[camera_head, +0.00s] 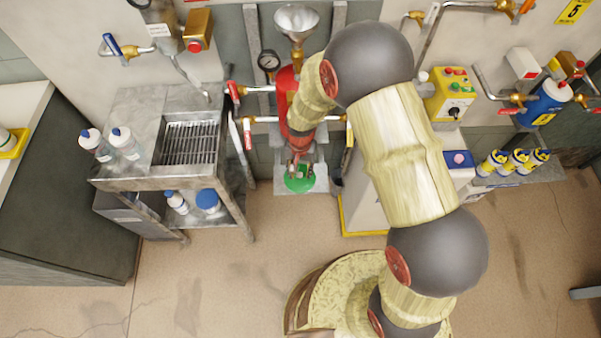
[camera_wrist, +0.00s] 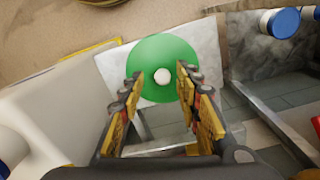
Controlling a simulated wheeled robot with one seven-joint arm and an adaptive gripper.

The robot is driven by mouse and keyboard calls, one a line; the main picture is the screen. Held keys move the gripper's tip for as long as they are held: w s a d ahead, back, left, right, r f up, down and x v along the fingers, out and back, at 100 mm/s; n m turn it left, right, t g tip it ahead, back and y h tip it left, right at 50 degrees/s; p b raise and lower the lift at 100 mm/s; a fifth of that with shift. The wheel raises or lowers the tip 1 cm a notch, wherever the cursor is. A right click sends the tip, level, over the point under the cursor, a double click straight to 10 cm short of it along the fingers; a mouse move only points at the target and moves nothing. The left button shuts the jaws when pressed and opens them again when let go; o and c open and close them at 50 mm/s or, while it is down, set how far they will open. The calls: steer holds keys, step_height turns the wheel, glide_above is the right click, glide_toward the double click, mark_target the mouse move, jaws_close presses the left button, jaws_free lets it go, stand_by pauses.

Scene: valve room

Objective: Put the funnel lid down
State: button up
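The funnel lid is a green disc with a white knob, seen from above in the wrist view (camera_wrist: 163,52). In the head view it shows as a green round (camera_head: 297,185) over a pale plate (camera_head: 320,184). It appears to lie flat on the plate, but I cannot tell for sure that it touches. My gripper (camera_wrist: 160,82) is open over the lid, its fingers on either side of the knob with visible gaps. In the head view my gripper (camera_head: 300,168) points down at the lid. The metal funnel (camera_head: 296,18) stands high above, at the top.
A metal cart (camera_head: 125,180) with bottles stands left of the plate. A white cabinet (camera_head: 370,215) with yellow edging stands close on its right, partly behind my arm. The red vessel (camera_head: 287,90) and pipes with red handles are behind. Open floor lies in front.

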step_height(320, 180, up, 10)
steer(key=p, duration=0.2)
steer(key=shift+p, duration=0.4)
step_height(320, 180, up, 12)
steer(key=t, duration=0.1)
glide_above(301, 175)
steer(key=d, duration=0.3)
steer(key=s+d+r+n+t, duration=0.1)
steer(key=s+d+r+t, duration=0.2)
steer(key=r, duration=0.6)
steer(key=s+d+r+n+t, duration=0.1)
steer(key=s+d+r, duration=0.3)
steer(key=s+r, duration=0.2)
steer(key=s+d+r+n, duration=0.1)
steer(key=s+d+r, duration=0.3)
steer(key=s+r, duration=0.3)
steer(key=s, duration=0.4)
steer(key=shift+t, duration=0.4)
steer(key=shift+o, duration=0.3)
steer(key=shift+w+r, duration=0.1)
